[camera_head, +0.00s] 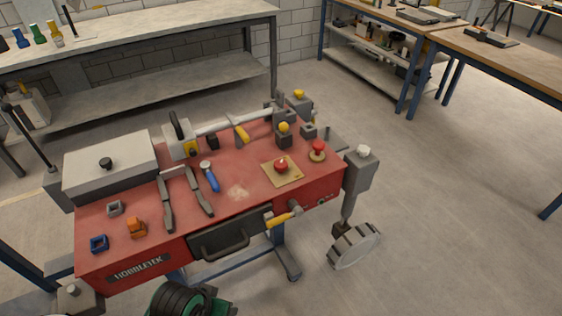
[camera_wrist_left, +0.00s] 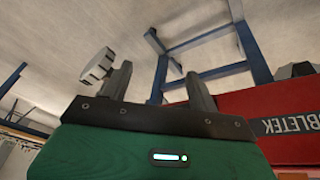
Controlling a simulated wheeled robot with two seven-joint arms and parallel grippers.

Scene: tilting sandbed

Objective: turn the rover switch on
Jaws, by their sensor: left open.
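A red knob (camera_head: 281,164) with a small pale mark sits on a square tan plate (camera_head: 288,179) on the right part of the red bench (camera_head: 240,190). A red mushroom-shaped button (camera_head: 318,149) stands on a round tan base to its right. No label shows which is the rover switch, and on or off cannot be read. My left gripper (camera_wrist_left: 158,72) is open and empty in the left wrist view, low beside the red bench front. It is well apart from both red controls. My right gripper is not in view.
The bench top also holds a grey box (camera_head: 110,165), a blue-handled tool (camera_head: 209,177), an orange block (camera_head: 136,228) and yellow-topped posts (camera_head: 284,128). A drawer handle (camera_head: 225,246) and a yellow lever (camera_head: 283,217) stick out in front. A grey wheel (camera_head: 355,245) hangs lower right.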

